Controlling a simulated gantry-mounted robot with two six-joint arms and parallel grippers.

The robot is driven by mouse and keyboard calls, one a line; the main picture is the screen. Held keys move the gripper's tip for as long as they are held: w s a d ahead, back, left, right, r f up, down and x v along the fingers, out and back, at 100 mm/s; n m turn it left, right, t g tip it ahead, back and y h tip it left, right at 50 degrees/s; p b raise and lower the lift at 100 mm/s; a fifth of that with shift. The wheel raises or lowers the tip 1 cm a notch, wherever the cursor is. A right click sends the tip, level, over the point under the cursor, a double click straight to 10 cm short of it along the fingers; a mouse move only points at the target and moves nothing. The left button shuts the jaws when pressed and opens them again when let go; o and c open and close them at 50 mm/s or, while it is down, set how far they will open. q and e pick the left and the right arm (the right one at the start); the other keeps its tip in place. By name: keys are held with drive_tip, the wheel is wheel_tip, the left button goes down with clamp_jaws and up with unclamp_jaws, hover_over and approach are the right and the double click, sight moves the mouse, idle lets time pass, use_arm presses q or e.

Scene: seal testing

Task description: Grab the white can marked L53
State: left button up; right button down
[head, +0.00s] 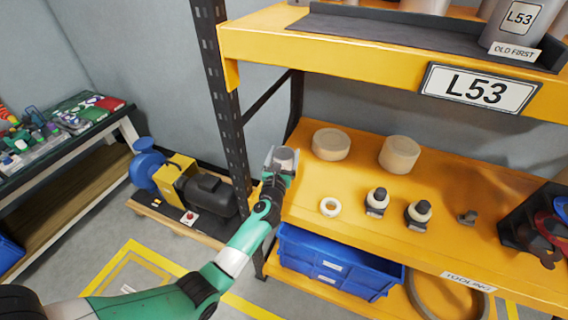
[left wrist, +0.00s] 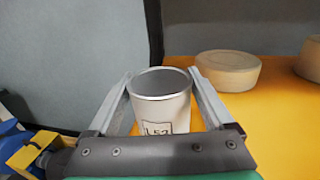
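The white can marked L53 (left wrist: 160,102) is upright between the fingers of my left gripper (left wrist: 160,85), its open rim level with the fingertips. The fingers appear to press on both sides of it. In the head view my left gripper (head: 279,168) and the pale can (head: 284,157) are by the black post, at the left end of the middle yellow shelf. The can's base is hidden by the gripper. My right gripper is not in view.
The middle shelf (head: 345,218) carries two round beige blocks (head: 331,144), a white ring (head: 330,207) and two black-and-white fittings (head: 377,201). Blue bins (head: 330,265) sit below. A black post (head: 231,130) stands close to the left gripper.

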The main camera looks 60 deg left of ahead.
use_arm(q)
drive_tip(key=c, duration=0.8)
drive_tip(key=shift+o, duration=0.2)
drive_tip(key=shift+r+p, duration=0.55)
wheel_tip(320, 180, up, 3)
drive_tip(key=p, duration=0.2)
drive_tip(key=shift+f+p, duration=0.1)
drive_tip(key=shift+p, duration=0.2)
drive_tip(key=s+d+r+p, duration=0.9)
drive_tip(key=d+p, duration=0.1)
drive_tip(key=shift+s, duration=0.4)
